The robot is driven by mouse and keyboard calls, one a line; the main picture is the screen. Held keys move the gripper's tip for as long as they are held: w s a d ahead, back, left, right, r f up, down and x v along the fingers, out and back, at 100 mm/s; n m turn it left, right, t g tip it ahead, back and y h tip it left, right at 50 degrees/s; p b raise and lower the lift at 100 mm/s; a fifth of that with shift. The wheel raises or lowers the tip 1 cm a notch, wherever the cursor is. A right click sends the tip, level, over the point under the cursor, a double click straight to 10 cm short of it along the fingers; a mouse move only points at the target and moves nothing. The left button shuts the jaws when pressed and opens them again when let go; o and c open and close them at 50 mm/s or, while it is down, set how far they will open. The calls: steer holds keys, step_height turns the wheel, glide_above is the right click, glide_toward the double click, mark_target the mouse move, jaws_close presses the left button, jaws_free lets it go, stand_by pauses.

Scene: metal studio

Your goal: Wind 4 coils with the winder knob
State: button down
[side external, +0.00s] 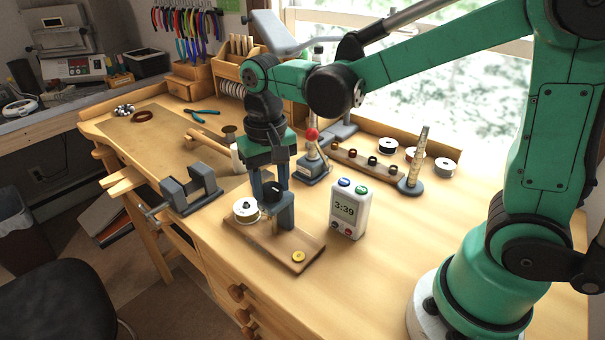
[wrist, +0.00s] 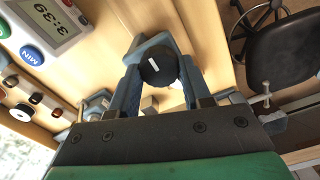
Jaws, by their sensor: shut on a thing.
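The winder is a wooden board (side external: 262,240) with a grey post (side external: 286,212), a white spool (side external: 246,208) and a brass disc (side external: 298,256). Its black round knob (wrist: 158,66) has a white mark and sits between my blue fingers in the wrist view. My gripper (side external: 270,190) points down over the winder, shut on the knob. In the wrist view my gripper (wrist: 158,72) has one finger on each side of the knob. The fingers partly hide the knob in the side view. Any wound wire is too small to tell.
A white timer (side external: 350,208) reading 3:39 stands close right of the winder. A grey vise (side external: 190,190) is at the left edge. Behind are a red-topped stand (side external: 311,165), a wooden rail with small rings (side external: 362,165) and a ring cone (side external: 416,160). The front right is clear.

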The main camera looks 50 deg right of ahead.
mark_target(271, 187)
steer(key=m, duration=0.5)
steer(key=shift+m, duration=0.3)
stand_by(0.4)
steer(key=shift+c, duration=1.9)
jaws_free()
steer(key=shift+r, duration=0.1)
steer(key=shift+r, duration=2.75)
